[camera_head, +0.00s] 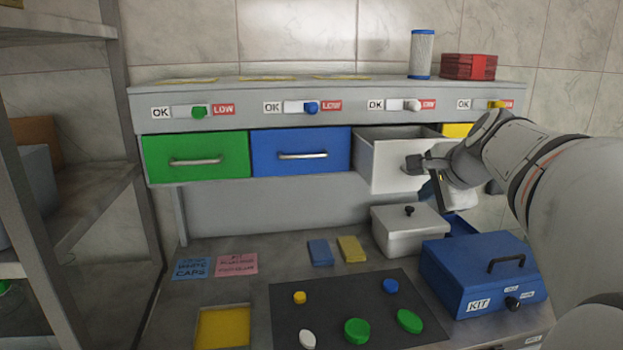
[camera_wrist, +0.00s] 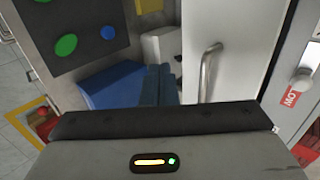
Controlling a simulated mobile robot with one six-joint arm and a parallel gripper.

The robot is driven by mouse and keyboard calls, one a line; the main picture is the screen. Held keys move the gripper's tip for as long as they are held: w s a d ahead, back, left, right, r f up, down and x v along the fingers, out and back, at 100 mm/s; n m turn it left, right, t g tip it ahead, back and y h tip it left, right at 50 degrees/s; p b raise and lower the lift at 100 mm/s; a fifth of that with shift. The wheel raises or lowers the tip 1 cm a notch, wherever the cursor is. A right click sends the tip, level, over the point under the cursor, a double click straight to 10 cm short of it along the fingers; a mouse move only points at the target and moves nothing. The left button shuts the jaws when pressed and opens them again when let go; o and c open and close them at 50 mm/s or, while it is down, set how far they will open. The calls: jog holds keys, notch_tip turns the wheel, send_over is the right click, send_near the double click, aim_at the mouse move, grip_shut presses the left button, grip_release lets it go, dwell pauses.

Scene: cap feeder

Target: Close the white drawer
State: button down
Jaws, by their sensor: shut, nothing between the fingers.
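The white drawer (camera_head: 383,165) is pulled out from the row under the shelf, third from the left, and stands out past the green and blue drawers. Its white front with a metal bar handle (camera_wrist: 208,72) fills the right part of the wrist view. My gripper (camera_head: 413,163) is in front of the drawer's front and hides its handle in the head view. In the wrist view the fingers of my gripper (camera_wrist: 160,82) are together and empty, just left of the handle. I cannot tell whether they touch the drawer.
The green drawer (camera_head: 195,157) and blue drawer (camera_head: 300,152) are flush. A yellow drawer (camera_head: 456,130) is partly hidden by my arm. Below are a lidded white box (camera_head: 405,236), a blue kit box (camera_head: 475,275) and a dark mat (camera_head: 325,325) with several caps.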

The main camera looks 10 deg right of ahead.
aim_at(406, 153)
jog(key=w+f, duration=0.2)
jog(key=w, duration=0.4)
jog(key=shift+w+a+f+p, duration=0.15)
jog(key=shift+w+f+p, duration=0.1)
jog(key=shift+w+p, duration=0.15)
jog(key=shift+s, duration=0.1)
